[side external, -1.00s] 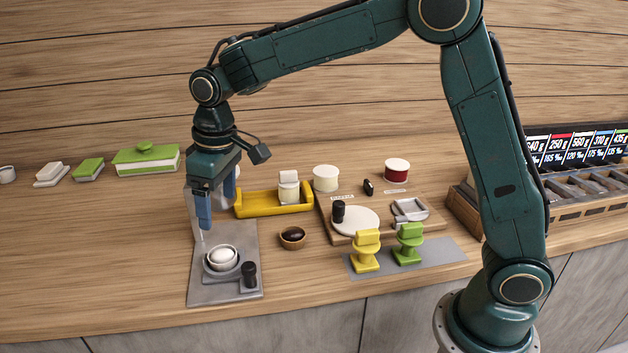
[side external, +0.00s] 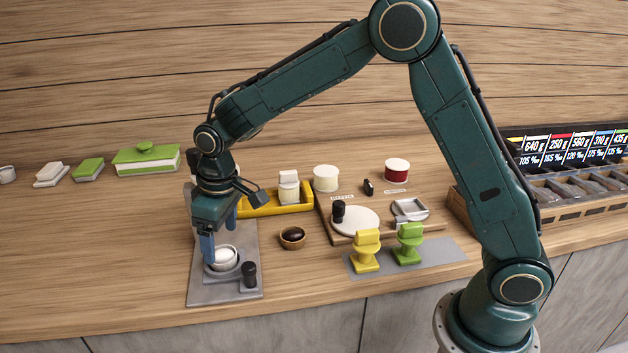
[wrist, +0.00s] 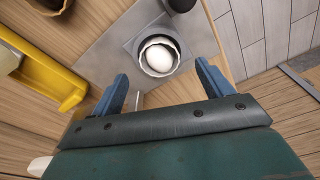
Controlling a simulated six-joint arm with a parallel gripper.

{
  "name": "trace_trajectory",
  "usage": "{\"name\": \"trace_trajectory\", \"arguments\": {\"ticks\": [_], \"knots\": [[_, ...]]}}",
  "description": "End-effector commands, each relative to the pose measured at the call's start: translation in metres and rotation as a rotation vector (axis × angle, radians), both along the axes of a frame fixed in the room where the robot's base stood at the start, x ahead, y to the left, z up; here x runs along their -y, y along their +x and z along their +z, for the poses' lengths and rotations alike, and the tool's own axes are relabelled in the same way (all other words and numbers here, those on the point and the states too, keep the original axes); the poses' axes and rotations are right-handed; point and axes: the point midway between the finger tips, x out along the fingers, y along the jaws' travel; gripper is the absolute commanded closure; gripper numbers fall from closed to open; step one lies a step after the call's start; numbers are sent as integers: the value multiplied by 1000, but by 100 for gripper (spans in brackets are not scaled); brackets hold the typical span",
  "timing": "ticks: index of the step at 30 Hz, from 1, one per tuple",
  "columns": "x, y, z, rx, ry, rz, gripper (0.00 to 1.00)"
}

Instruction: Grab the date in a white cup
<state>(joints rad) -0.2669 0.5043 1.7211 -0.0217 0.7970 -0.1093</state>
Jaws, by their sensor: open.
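A smooth white egg-shaped piece sits in a white fluted cup (wrist: 146,67). The piece (wrist: 159,57) also shows in the side view (side external: 224,255). The cup rests in a round holder on a grey metal plate (side external: 205,290). My gripper (wrist: 161,72) is open and empty, pointing down. In the side view it (side external: 219,240) is low over the holder's far-left side. In the wrist view the blue fingers are spread to either side of the cup, just short of it. I cannot tell whether either finger touches the cup.
A black knob (side external: 249,272) stands on the plate at right of the cup. A small wooden bowl (side external: 292,244) with a dark piece is to the right. A yellow tray (side external: 268,209) lies behind. Yellow (side external: 366,252) and green (side external: 409,245) stands are farther right.

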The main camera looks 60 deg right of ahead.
Motion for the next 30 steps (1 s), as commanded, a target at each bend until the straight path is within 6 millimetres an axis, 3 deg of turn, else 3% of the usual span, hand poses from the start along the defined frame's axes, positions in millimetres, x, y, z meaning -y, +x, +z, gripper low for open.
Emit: {"name": "trace_trajectory", "arguments": {"ticks": [10,26,30], "knots": [[-1,3,-35,-1,0,0,21],[-1,3,-37,1,0,0,21],[-1,3,-36,1,0,0,45]]}}
